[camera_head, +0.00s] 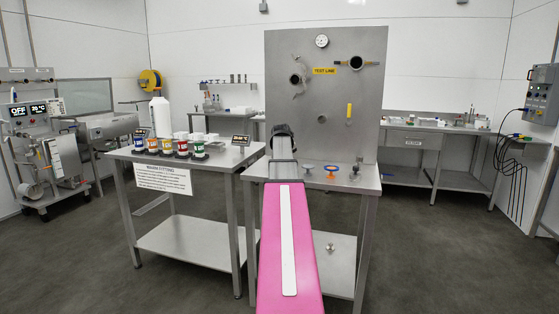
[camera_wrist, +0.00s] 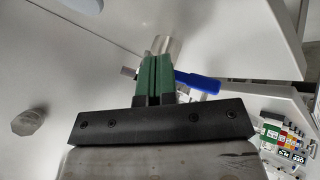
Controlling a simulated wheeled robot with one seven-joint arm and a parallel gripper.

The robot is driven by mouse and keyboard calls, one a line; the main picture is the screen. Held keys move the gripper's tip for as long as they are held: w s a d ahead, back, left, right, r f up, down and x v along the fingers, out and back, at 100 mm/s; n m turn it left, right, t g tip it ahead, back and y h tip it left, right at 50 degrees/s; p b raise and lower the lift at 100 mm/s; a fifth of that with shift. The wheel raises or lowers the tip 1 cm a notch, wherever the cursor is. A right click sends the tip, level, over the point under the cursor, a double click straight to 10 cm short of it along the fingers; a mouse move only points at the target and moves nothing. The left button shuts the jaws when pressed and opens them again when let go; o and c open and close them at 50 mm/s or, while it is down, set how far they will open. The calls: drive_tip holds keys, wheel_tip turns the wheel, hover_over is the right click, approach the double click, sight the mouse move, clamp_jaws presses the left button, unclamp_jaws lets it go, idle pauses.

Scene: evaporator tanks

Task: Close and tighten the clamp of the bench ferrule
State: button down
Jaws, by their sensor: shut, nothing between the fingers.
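My gripper (camera_wrist: 155,62) shows in the wrist view with its two green fingers pressed together and nothing between them. A shiny metal fitting (camera_wrist: 164,44) lies just beyond the fingertips, partly hidden by them; I cannot tell whether they touch. A blue handle (camera_wrist: 198,82) sticks out to the right beside the fingers. In the head view my arm reaches over the steel bench (camera_head: 370,185) and hides part of its top. My fingers cannot be made out there. I cannot identify the bench ferrule or tell how its clamp stands.
A blue-handled part (camera_head: 308,167), an orange ring (camera_head: 332,170) and a small steel part (camera_head: 355,169) stand right of my arm. Several coloured containers (camera_head: 182,147) stand on the left table.

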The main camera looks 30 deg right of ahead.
drive_tip(key=d+n+y, duration=0.1)
drive_tip(key=d+n, duration=0.1)
drive_tip(key=d+n+t+y, duration=0.1)
drive_tip(key=d, duration=0.2)
drive_tip(key=w+d+n+y, duration=0.1)
drive_tip(key=d+n, duration=0.1)
drive_tip(key=shift+d+n+t, duration=0.15)
drive_tip(key=shift+n+t, duration=0.15)
drive_tip(key=shift+t, duration=0.1)
drive_tip(key=shift+w+d, duration=0.3)
drive_tip(key=shift+d, duration=0.45)
drive_tip(key=shift+d, duration=0.1)
drive_tip(key=shift+s+a, duration=0.15)
drive_tip(key=shift+a, duration=0.25)
drive_tip(key=s+a, duration=0.2)
drive_tip(key=s, duration=0.1)
drive_tip(key=shift+s+a+r, duration=0.1)
drive_tip(key=shift+a+r, duration=0.2)
drive_tip(key=shift+a, duration=0.05)
drive_tip(key=d+v, duration=0.1)
drive_tip(key=v, duration=0.7)
drive_tip(key=shift+s+a+r, duration=0.15)
drive_tip(key=shift+s+r, duration=0.1)
drive_tip(key=shift+r, duration=0.25)
drive_tip(key=shift+a+f, duration=0.1)
